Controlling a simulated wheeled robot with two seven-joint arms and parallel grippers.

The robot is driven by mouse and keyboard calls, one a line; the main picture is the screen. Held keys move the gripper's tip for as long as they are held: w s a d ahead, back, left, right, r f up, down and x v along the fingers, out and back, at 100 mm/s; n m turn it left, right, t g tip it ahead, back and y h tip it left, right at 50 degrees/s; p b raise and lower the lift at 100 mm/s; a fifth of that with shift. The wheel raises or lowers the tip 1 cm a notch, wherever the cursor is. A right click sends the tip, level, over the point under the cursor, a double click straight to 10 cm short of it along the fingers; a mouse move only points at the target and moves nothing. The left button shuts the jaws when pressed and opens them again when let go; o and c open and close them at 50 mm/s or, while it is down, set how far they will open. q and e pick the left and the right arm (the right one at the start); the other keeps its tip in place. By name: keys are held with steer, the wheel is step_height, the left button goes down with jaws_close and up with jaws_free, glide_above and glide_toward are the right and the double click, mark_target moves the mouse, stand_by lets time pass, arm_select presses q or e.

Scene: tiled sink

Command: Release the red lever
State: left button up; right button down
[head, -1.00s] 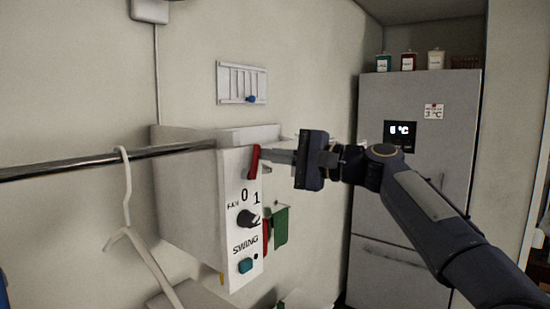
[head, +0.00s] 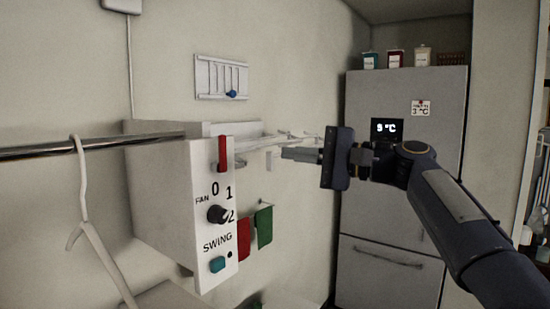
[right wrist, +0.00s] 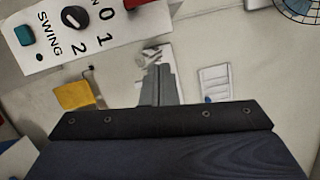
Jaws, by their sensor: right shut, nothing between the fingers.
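The red lever (head: 222,153) stands upright at the top of the white front panel (head: 207,265) of the wall box. Its red end also shows at the top edge of the right wrist view (right wrist: 134,3). My right gripper (head: 284,153) is to the right of the lever, with a clear gap between them. Its fingers are shut together and empty; they also show in the right wrist view (right wrist: 157,75). My left gripper is not in view.
The panel also has a fan knob (head: 217,214) and a teal swing button (head: 217,264). A metal rail (head: 90,146) with a white hanger (head: 82,190) is at left. Red and green cloths (head: 264,228) hang behind the panel. A grey fridge (head: 400,190) stands at right.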

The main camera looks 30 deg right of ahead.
steer(key=shift+v, duration=1.15)
steer(key=shift+a, duration=0.2)
